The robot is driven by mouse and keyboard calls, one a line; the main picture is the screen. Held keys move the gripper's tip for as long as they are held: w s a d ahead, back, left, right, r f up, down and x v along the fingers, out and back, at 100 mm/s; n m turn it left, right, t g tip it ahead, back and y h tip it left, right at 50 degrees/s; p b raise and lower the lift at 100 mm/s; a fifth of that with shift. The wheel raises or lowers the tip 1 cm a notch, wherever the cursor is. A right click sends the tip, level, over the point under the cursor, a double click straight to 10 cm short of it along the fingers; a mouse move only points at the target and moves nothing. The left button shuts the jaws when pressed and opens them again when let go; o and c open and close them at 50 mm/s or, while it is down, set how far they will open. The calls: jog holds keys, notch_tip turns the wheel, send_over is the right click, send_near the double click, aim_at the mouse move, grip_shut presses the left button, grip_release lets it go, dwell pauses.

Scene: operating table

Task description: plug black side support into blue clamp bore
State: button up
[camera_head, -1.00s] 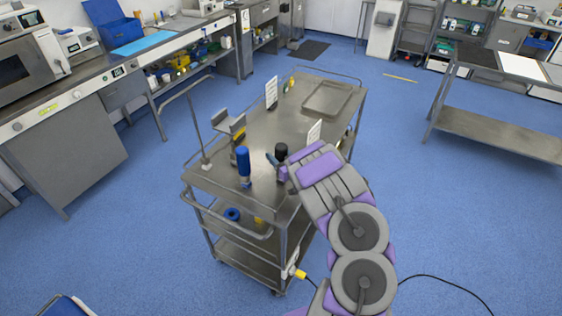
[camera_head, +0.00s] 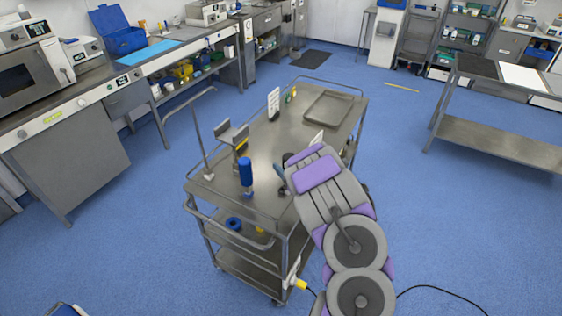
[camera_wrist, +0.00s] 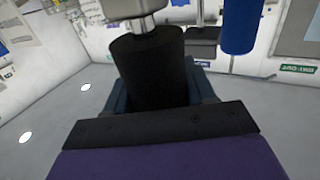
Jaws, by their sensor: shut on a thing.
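The black side support (camera_wrist: 150,72) is a thick black cylinder with a bright metal end (camera_wrist: 130,8) in the wrist view. My gripper (camera_wrist: 158,85) is shut on it, with dark blue fingers at its sides. In the head view my gripper (camera_head: 283,175) is above the right side of the steel cart, and the support is mostly hidden behind my wrist. I cannot make out a blue clamp bore.
The steel cart (camera_head: 290,134) carries a grey bracket (camera_head: 232,133), a white sign (camera_head: 273,103) and an empty tray (camera_head: 328,108). A blue ring (camera_head: 234,223) lies on the shelf below. A thin metal post (camera_head: 200,150) rises at the cart's left edge.

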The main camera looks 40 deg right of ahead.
jog(key=s+a+r, duration=0.1)
jog(key=s+a, duration=0.1)
jog(key=s, duration=0.9)
jog(key=shift+s, duration=0.2)
jog(key=shift+r, duration=0.1)
